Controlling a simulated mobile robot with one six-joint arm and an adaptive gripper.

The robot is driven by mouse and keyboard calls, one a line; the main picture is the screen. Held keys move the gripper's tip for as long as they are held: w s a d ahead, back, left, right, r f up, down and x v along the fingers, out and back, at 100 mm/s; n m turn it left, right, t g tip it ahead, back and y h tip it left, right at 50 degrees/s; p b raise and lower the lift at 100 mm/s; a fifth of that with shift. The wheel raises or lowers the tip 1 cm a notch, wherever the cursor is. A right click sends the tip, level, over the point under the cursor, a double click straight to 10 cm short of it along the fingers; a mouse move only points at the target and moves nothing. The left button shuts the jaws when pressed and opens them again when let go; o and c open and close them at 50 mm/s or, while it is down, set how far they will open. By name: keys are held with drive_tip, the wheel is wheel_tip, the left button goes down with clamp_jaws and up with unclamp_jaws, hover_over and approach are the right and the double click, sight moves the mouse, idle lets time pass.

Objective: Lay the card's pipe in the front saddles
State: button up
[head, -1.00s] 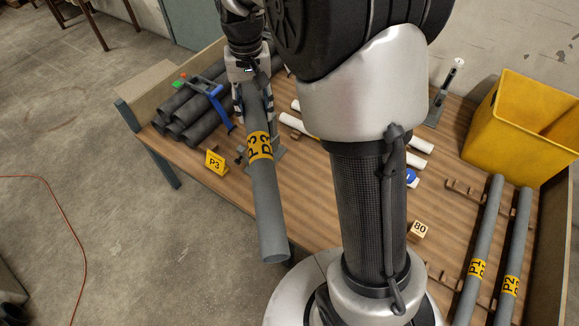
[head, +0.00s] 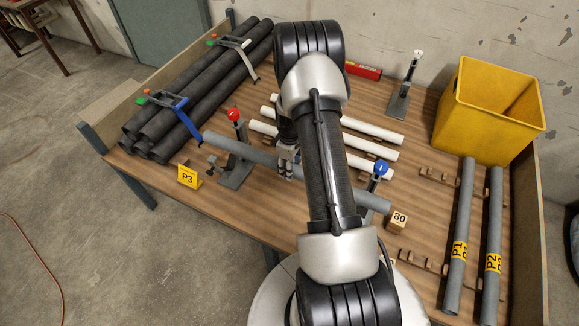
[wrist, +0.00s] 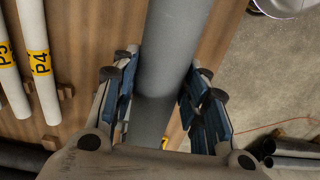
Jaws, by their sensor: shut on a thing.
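My gripper (head: 288,160) is shut around the middle of a grey pipe (head: 240,150); my arm hides part of both. In the wrist view the pipe (wrist: 172,50) runs between the blue finger pads. The pipe lies crosswise along the table's front part, its left end past the red-knobbed clamp (head: 234,172) and its right end by the blue-knobbed clamp (head: 378,182). I cannot tell whether it rests on supports there or hangs just above. Its label is hidden. The yellow P3 card (head: 189,177) stands at the front left.
Dark pipes (head: 165,125) are strapped at the left. White pipes (head: 375,130) lie behind the held pipe. Grey pipes P1 (head: 458,235) and P2 (head: 492,240) lie at right, before a yellow bin (head: 480,120). A block marked 80 (head: 398,221) sits near the pipe's right end.

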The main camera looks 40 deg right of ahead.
wheel_tip(320, 180, down, 12)
drive_tip(key=b, duration=0.8)
drive_tip(key=shift+f+b, duration=0.4)
idle(0.9)
drive_tip(key=o, duration=1.4)
wheel_tip(320, 180, up, 12)
idle(0.4)
